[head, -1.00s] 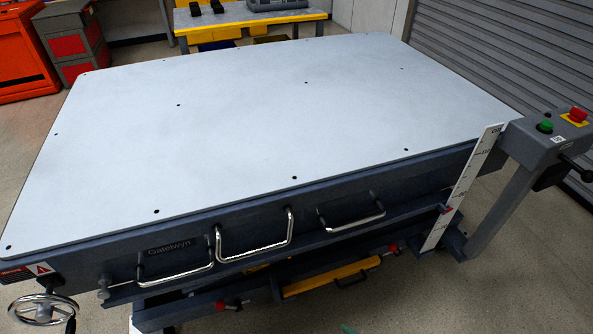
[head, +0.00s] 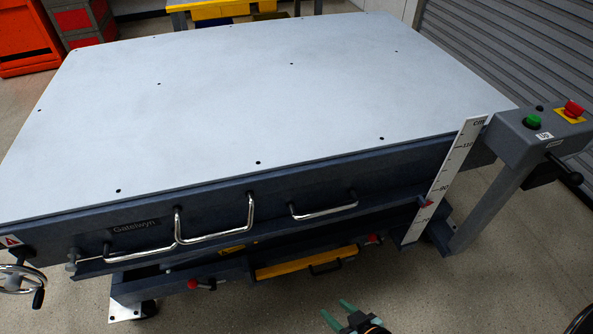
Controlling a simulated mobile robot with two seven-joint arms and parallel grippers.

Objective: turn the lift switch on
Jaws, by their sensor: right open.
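A grey control box (head: 540,134) stands on a post at the table's right corner. On its top are a green button (head: 532,121) beside an "Up" label, a small black part (head: 539,108), and a red mushroom button (head: 573,109) on a yellow plate. A black-knobbed lever (head: 568,173) sticks out from its side. I cannot tell which of these is the lift switch or whether it is on. My right gripper (head: 333,306), with green fingers, is open and empty at the bottom edge, well left of and below the box. My left gripper is out of view.
The large lift table (head: 260,95) has a bare pale top, chrome handles (head: 215,238) along its front and a handwheel (head: 18,280) at the left. A height scale (head: 444,180) stands beside the box post. The floor in front is clear.

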